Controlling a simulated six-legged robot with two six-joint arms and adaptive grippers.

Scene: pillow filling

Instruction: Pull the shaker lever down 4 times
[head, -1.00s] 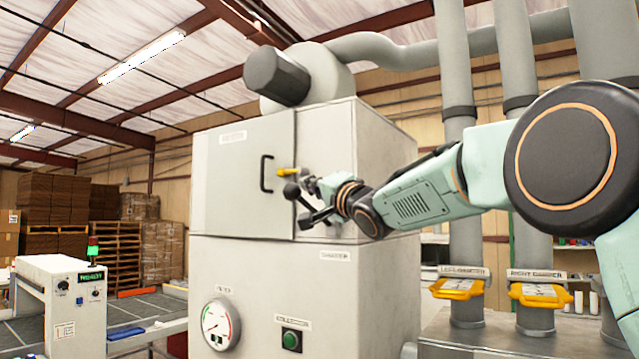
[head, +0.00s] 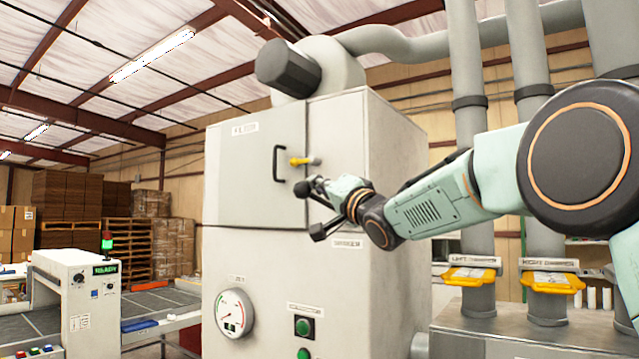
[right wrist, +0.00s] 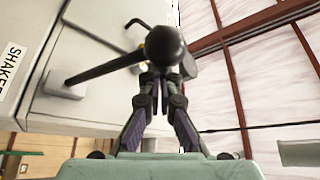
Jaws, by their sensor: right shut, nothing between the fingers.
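The shaker lever (head: 322,231), a dark rod with a round black knob, sticks out from the front of the grey machine in the head view, close to the SHAKER label (head: 348,243). In the right wrist view the lever knob (right wrist: 160,45) is large and covers part of my fingertips. Its rod runs left to a small pale mount on the panel. My right gripper (head: 312,187) is shut and empty, reaching in from the right with its tips just above the lever. The right gripper's fingers (right wrist: 162,85) also show in the wrist view. Whether they touch the lever is unclear. My left gripper is out of view.
Above the lever are a door with a black handle (head: 277,163) and a yellow latch (head: 300,161). A gauge (head: 233,313) and a green button (head: 304,326) are below. Yellow damper handles (head: 470,279) are on pipes at right. A READY console (head: 75,290) stands at left.

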